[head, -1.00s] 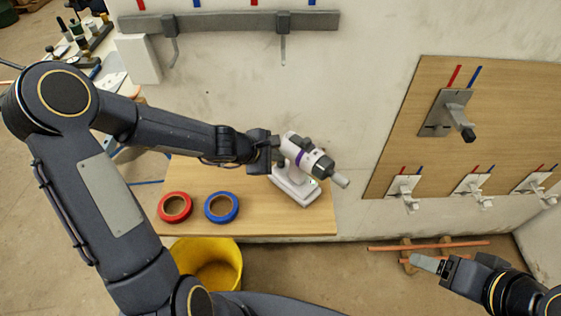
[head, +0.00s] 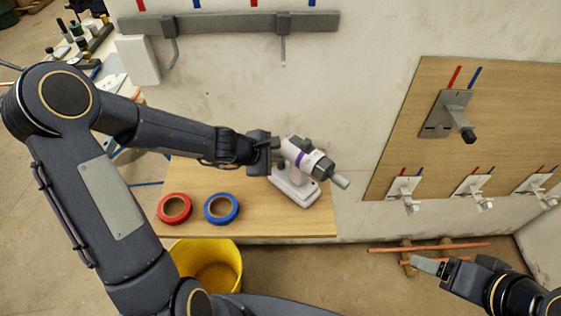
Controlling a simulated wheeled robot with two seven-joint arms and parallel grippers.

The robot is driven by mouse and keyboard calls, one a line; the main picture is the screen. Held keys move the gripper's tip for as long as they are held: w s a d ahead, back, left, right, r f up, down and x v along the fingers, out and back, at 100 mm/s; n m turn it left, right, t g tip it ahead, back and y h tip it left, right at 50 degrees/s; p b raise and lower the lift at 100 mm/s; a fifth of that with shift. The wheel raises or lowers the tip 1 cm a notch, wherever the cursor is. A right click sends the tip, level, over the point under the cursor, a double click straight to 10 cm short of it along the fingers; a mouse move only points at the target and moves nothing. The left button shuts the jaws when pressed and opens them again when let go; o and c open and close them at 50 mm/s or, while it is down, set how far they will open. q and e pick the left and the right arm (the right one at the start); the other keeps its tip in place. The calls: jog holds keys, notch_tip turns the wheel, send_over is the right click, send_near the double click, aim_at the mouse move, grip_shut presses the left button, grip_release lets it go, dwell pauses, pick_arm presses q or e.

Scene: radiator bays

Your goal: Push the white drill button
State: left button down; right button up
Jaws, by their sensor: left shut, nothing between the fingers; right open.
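The drill's button cannot be made out; the gripper covers that side. My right gripper (head: 425,266) is open and empty at the lower right, well away from the drill.
Red tape (head: 174,208) and blue tape (head: 221,208) lie on the shelf left of the drill. A yellow bucket (head: 212,262) stands below. Copper pipes (head: 440,247) lie on the floor near my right gripper. A wooden panel (head: 400,130) with brackets is on the right wall.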

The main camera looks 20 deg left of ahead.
pick_arm(q)
notch_tip(320, 180, up, 6)
jog(key=p, duration=0.5)
jog(key=shift+p, duration=0.35)
dwell(0.4)
